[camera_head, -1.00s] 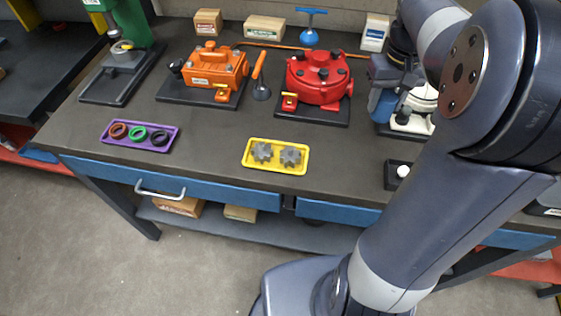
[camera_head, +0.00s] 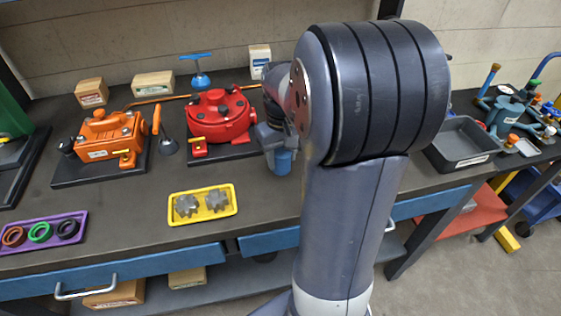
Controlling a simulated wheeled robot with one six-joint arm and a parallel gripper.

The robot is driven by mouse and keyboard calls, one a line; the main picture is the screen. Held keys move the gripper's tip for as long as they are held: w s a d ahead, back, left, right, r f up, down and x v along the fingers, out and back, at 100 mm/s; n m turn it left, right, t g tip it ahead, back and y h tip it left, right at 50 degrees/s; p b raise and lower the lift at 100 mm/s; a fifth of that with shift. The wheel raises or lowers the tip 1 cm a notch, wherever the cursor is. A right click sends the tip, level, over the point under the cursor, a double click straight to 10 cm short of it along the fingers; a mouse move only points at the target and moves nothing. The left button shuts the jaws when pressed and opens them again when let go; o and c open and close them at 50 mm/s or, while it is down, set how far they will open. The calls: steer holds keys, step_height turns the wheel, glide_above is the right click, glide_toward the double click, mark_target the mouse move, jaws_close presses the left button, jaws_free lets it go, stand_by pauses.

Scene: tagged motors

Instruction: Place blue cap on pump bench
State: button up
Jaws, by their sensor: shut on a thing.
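My gripper (camera_head: 271,138) is just right of the red motor, pointing down over the dark workbench and partly covered by my own arm. It is shut on a blue cylindrical piece, apparently the blue cap (camera_head: 281,163), which hangs below the fingers. I cannot tell how far it is above the bench top. At the far right a teal pump-like assembly (camera_head: 506,112) stands on a bench among small coloured parts. It may be the pump bench; no label there is readable.
An orange motor (camera_head: 103,138) and a red motor (camera_head: 218,118) stand on dark plates. A yellow tray (camera_head: 204,217) holds grey gears; a purple tray (camera_head: 52,217) holds rings. A grey bin (camera_head: 461,155) sits right of my arm, which hides the bench between.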

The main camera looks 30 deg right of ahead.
mark_target(282, 151)
steer(key=shift+f, duration=1.15)
steer(key=shift+f, duration=0.1)
steer(key=o, duration=1)
steer(key=shift+c, duration=0.2)
step_height(282, 151, up, 12)
steer(key=shift+r+p, duration=0.15)
steer(key=shift+p, duration=0.2)
